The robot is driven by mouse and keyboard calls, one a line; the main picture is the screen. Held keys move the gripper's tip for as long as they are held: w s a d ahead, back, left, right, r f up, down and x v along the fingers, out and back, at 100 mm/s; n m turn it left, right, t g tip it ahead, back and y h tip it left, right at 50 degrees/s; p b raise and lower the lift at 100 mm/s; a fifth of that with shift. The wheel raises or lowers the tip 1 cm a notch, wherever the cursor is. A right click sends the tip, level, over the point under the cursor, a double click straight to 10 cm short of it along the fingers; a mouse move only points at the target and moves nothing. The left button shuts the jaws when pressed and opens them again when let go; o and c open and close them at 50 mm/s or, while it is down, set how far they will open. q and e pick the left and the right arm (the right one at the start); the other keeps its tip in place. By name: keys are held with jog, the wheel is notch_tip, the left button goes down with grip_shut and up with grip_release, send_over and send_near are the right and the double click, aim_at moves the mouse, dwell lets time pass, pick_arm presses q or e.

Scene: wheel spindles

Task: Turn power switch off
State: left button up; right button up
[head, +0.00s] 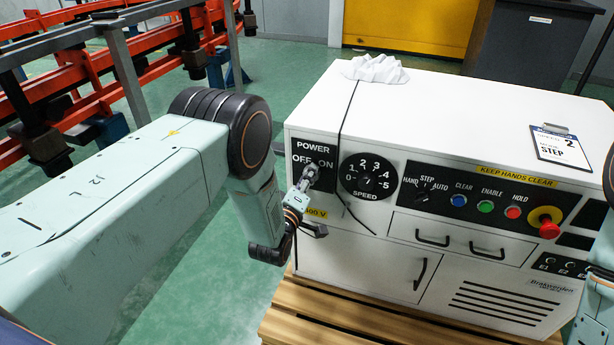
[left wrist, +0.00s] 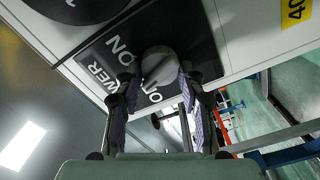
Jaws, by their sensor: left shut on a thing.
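The power switch is a grey round knob on a black plate (head: 314,149) marked POWER, OFF and ON, at the left end of the white cabinet's front. My left gripper (head: 306,180) is at this plate and shut on the power switch. In the left wrist view the power switch knob (left wrist: 159,62) sits between the two fingers of my left gripper (left wrist: 160,82), one on each side. The knob covers part of the lettering in that view. I cannot tell whether it points to OFF or ON. My right gripper is out of view.
A speed dial (head: 368,176) is just right of the power plate. A thin black cable (head: 343,125) hangs between them. Further right are coloured buttons (head: 486,206) and a red stop button (head: 549,230). A white cloth (head: 375,69) and a clipboard (head: 558,147) lie on top.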

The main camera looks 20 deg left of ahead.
pick_arm(q)
jog(key=n, duration=0.5)
jog(key=shift+f+p, duration=0.1)
jog(key=shift+p, duration=0.3)
jog(key=shift+n, duration=0.3)
jog(key=o, duration=1.1)
jog(key=shift+o, duration=0.2)
jog(key=s, duration=1.2)
jog(key=shift+a, duration=0.2)
